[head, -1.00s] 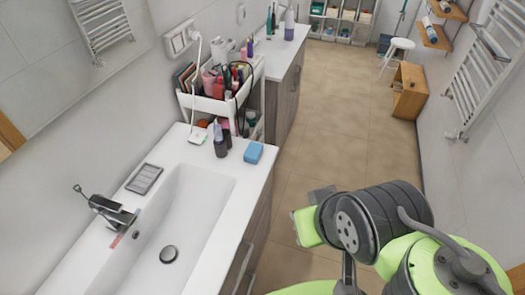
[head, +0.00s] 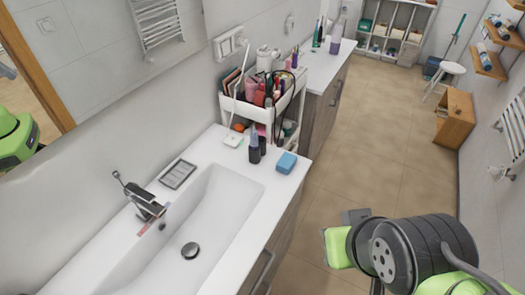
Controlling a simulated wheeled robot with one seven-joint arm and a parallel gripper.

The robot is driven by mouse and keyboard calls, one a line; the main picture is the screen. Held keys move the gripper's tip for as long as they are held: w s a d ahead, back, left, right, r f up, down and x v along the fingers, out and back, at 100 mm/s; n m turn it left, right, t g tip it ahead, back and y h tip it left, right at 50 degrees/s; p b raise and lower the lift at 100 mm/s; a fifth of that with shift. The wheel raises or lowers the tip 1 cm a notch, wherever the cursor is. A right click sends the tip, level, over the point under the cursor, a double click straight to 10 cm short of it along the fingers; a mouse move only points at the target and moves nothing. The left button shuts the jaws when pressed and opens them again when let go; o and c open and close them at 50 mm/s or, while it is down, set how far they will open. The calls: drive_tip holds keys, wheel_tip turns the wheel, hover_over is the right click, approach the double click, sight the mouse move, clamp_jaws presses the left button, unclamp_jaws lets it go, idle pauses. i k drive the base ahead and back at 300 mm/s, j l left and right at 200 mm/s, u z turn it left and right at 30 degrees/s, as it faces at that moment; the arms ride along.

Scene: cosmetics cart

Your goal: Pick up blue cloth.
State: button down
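The blue cloth (head: 286,162) is a small folded block. It lies on the right edge of the white sink counter, beside two dark bottles (head: 257,147). My arm shows at the lower right of the head view, to the right of the counter and apart from the cloth. My gripper's fingers cannot be made out in this view.
A white sink basin (head: 203,228) with a dark tap (head: 143,203) is set in the counter (head: 232,142). A full cosmetics cart (head: 246,110) stands just behind. A wooden stool-like box (head: 455,118) and a white stool (head: 449,70) stand far right. The middle floor is clear.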

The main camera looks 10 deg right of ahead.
sight(287, 162)
drive_tip(key=i+l+u, duration=0.1)
drive_tip(key=l+u, duration=0.2)
drive_tip(key=u, duration=0.2)
drive_tip(key=l+u, duration=0.3)
drive_tip(key=u, duration=0.15)
drive_tip(key=l+u, duration=0.35)
drive_tip(key=u, duration=0.15)
drive_tip(key=l+u, duration=0.45)
drive_tip(key=k+l+u, duration=0.1)
drive_tip(key=u, duration=0.4)
drive_tip(key=k+l+u, duration=0.15)
drive_tip(key=l+u, duration=0.15)
drive_tip(key=u, duration=0.15)
